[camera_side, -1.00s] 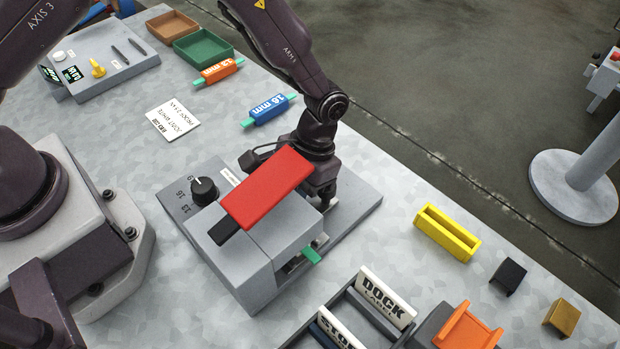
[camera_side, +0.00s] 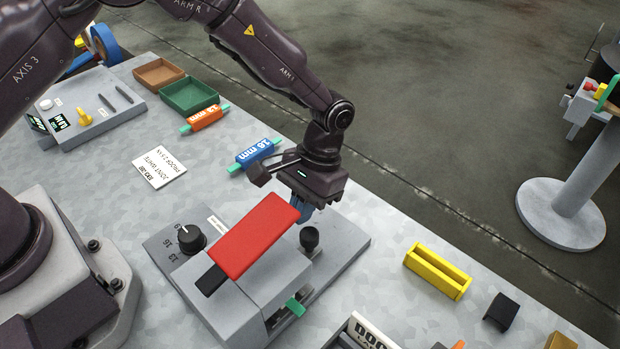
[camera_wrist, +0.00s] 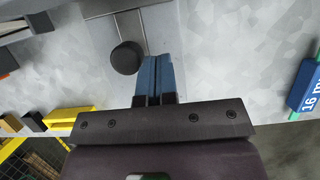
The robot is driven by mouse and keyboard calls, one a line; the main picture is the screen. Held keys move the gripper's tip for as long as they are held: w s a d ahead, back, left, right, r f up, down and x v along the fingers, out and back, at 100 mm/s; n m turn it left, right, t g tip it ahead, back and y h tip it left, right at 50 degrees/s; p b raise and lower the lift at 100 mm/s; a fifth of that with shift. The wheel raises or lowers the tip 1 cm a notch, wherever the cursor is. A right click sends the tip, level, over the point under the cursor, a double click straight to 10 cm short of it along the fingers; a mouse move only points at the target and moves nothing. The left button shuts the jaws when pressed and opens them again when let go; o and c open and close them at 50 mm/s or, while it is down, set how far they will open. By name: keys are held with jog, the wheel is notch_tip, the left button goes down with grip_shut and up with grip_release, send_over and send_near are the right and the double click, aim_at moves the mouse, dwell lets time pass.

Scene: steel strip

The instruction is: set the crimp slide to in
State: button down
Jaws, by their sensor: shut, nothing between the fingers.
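The crimp press (camera_side: 250,290) is a grey block with a red lever (camera_side: 255,238) on top, standing on a grey base plate. A black round knob (camera_side: 309,238), apparently the crimp slide's, stands upright beside the block. It also shows in the wrist view (camera_wrist: 126,58), with thin dark slot lines running from it. My gripper (camera_side: 303,212) is above and behind the knob, its blue fingers together and empty. In the wrist view the fingertips (camera_wrist: 157,58) lie just right of the knob, apparently not touching it. I cannot read any in or out marking.
A black dial (camera_side: 190,238) sits on the plate's left, and a green tab (camera_side: 295,306) sticks out at the press front. A yellow holder (camera_side: 437,272) and a black block (camera_side: 501,311) lie to the right. A blue 16 mm piece (camera_side: 257,152) lies behind.

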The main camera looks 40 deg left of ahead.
aim_at(310, 232)
jog(key=c, duration=1.8)
grip_release()
jog(key=v, duration=0.5)
jog(key=shift+w+r, duration=0.1)
jog(key=shift+r, duration=0.1)
jog(key=o, duration=0.7)
jog(key=shift+w+a+r+h, duration=0.3)
jog(key=shift+w+a+r, duration=0.15)
jog(key=shift+r, duration=0.1)
jog(key=o, duration=0.3)
jog(key=shift+d+r+m, duration=0.15)
jog(key=shift+r+m, duration=0.15)
jog(key=shift+m, duration=0.4)
notch_tip(310, 232, up, 3)
jog(key=d+m+h, duration=0.1)
jog(key=d+m, duration=0.1)
jog(key=m, duration=1.9)
jog(key=s+f+m, duration=0.1)
jog(key=f+m, duration=0.2)
jog(key=s+d+f+m, duration=0.1)
jog(key=s+f+m, duration=0.1)
jog(key=f+m, duration=0.1)
jog(key=s+f+m, duration=0.1)
jog(key=f+m, duration=0.3)
jog(key=f, duration=0.1)
jog(key=shift+s+d, duration=0.2)
jog(key=shift+d, duration=0.2)
